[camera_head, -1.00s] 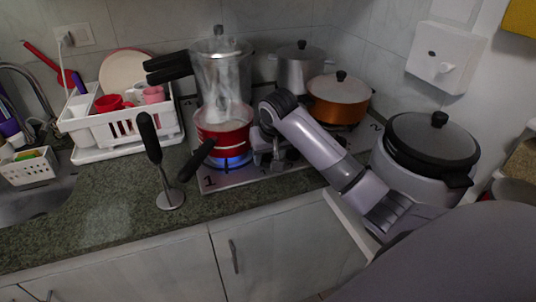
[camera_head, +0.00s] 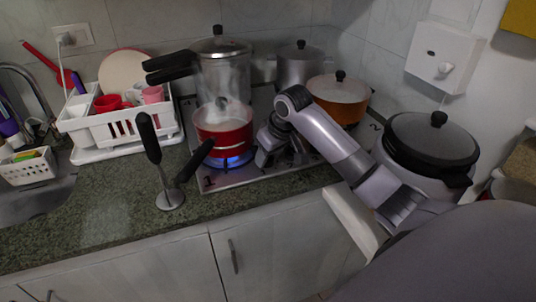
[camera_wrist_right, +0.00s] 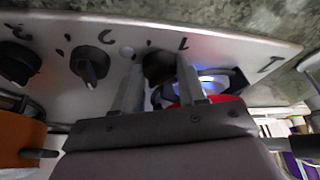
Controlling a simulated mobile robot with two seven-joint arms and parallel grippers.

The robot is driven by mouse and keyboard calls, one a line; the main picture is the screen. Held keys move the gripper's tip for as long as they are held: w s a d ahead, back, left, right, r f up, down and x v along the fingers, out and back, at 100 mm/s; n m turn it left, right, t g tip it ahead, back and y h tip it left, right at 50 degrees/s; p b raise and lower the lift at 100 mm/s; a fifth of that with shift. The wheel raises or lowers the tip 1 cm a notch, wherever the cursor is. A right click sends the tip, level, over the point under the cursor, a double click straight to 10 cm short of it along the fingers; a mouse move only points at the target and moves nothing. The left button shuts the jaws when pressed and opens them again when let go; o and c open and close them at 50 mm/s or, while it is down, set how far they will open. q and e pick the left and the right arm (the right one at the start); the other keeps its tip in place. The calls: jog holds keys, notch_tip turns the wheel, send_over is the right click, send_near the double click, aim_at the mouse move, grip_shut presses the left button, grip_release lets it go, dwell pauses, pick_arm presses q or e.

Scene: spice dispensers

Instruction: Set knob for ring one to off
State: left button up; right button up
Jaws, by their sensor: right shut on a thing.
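The stove (camera_head: 225,181) has a row of black knobs along its front edge. In the right wrist view, the knob beside a "1" mark (camera_wrist_right: 159,68) sits between the two fingers of my right gripper (camera_wrist_right: 158,64), which is shut on it. In the head view, my right gripper (camera_head: 270,156) reaches down to the stove's front edge and hides this knob. Ring one's blue flame (camera_head: 232,160) burns under the red pot (camera_head: 222,131); its glow also shows in the right wrist view (camera_wrist_right: 212,80). My left gripper is out of view.
The red pot's black handle (camera_head: 195,160) sticks out towards the front, left of my gripper. A hand blender (camera_head: 151,140) stands on the counter. Behind are a tall steel pot (camera_head: 222,75) and an orange pot (camera_head: 338,97). Another knob (camera_wrist_right: 90,65) is beside the held one.

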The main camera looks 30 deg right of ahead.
jog(key=n, duration=0.2)
jog(key=n+y, duration=0.1)
jog(key=n, duration=0.1)
jog(key=shift+w+d+r+n+y, duration=0.1)
jog(key=shift+w+d+n+y, duration=0.1)
jog(key=shift+n+y, duration=0.15)
dwell(0.4)
jog(key=o, duration=1)
jog(key=shift+s, duration=0.1)
jog(key=shift+o, duration=0.2)
jog(key=v, duration=0.7)
jog(key=shift+b, duration=0.3)
